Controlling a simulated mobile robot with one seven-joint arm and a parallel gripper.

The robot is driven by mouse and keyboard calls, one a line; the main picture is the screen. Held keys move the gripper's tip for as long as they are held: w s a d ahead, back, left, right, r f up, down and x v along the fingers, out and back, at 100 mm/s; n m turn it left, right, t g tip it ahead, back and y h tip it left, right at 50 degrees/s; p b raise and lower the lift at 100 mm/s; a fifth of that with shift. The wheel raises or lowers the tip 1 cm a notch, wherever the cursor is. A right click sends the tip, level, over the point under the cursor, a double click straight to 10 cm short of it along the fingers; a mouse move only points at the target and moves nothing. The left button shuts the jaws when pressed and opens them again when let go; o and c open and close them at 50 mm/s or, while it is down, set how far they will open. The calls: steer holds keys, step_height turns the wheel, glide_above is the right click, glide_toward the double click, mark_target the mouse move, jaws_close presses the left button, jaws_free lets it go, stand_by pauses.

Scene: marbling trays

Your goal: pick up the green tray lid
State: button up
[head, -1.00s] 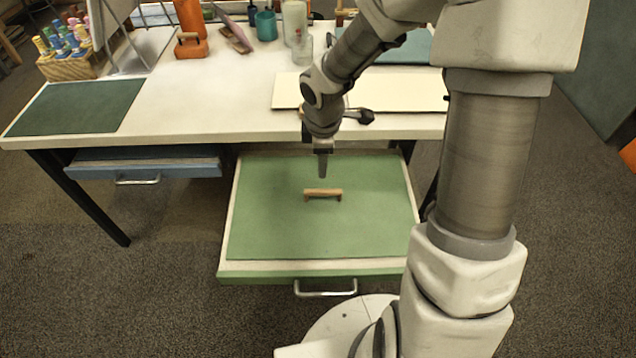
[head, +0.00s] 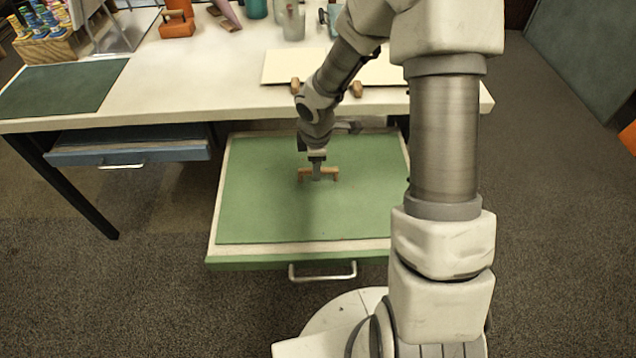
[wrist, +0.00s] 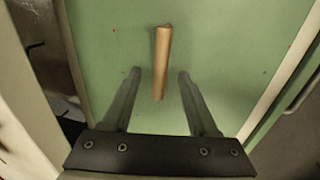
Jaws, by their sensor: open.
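The green tray lid (head: 262,205) lies flat in the pulled-out drawer below the table. It also fills most of the wrist view (wrist: 215,50). Its wooden bar handle (head: 331,174) stands near its middle. In the wrist view the handle (wrist: 161,62) lies lengthwise, its near end between the two fingertips and the rest beyond them. My gripper (head: 317,178) is open above the lid at the handle, with a finger in front of part of it in the head view. In the wrist view a gap shows on each side between the fingers (wrist: 161,72) and the handle.
The green drawer (head: 300,260) is open, with a metal pull (head: 322,272) at its front. The white table (head: 190,75) is above, bearing a cream board (head: 285,68), a dark green mat (head: 60,88) and an orange container (head: 177,20).

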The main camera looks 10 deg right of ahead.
steer(key=f, duration=0.2)
steer(key=f+b, duration=0.1)
steer(key=shift+w+d+f+b, duration=0.15)
steer(key=shift+w+f+b, duration=0.15)
steer(key=shift+w+f, duration=0.1)
jaws_close()
